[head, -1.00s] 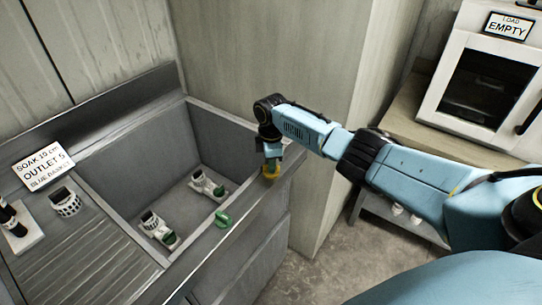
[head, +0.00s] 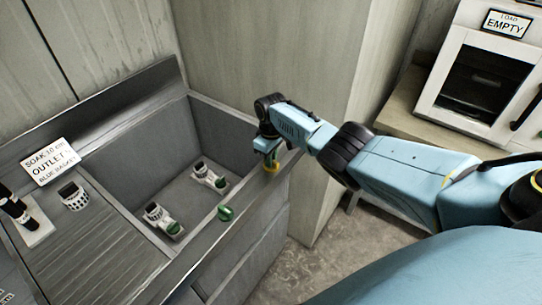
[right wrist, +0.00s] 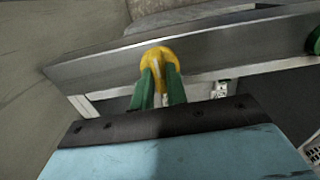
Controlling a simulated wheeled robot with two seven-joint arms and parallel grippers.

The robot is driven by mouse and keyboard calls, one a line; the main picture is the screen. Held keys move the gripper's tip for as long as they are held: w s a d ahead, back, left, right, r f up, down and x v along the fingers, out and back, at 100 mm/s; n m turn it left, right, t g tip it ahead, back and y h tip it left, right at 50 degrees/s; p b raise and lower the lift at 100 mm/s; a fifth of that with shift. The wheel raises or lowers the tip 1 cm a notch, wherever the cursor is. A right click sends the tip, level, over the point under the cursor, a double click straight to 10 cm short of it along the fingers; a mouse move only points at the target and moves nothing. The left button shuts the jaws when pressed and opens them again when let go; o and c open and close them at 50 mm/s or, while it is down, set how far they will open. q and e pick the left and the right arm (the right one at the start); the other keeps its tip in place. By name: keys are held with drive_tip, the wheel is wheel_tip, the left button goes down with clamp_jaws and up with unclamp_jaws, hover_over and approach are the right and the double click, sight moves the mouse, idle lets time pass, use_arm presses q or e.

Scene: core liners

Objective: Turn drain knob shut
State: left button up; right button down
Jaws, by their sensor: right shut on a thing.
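A yellow knob (head: 271,167) sits on the front rim of the grey sink (head: 214,252), near its right end. It also shows in the right wrist view (right wrist: 160,55). My right gripper (head: 270,157) is shut on this knob, its two green fingers (right wrist: 158,82) on either side of it. The fingers hide part of the knob. A second, green knob (head: 226,213) sits on the same rim, further left and apart from the gripper. The pictures show no label telling which knob is the drain's. My left gripper is not in view.
Two white fittings with green parts (head: 163,221) (head: 210,177) lie in the sink. A sign (head: 50,161) reading "SOAK 10 cm OUTLET", its number unclear, and a white slotted cup (head: 73,196) are on the left drainboard. A white oven marked EMPTY (head: 490,80) stands at the right.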

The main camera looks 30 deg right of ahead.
drive_tip(key=shift+r+m, duration=0.1)
drive_tip(key=shift+m, duration=0.2)
drive_tip(key=c, duration=1.4)
unclamp_jaws()
drive_tip(key=shift+r, duration=0.3)
wheel_tip(320, 180, up, 13)
drive_tip(key=p, duration=0.2)
drive_tip(key=shift+f, duration=0.15)
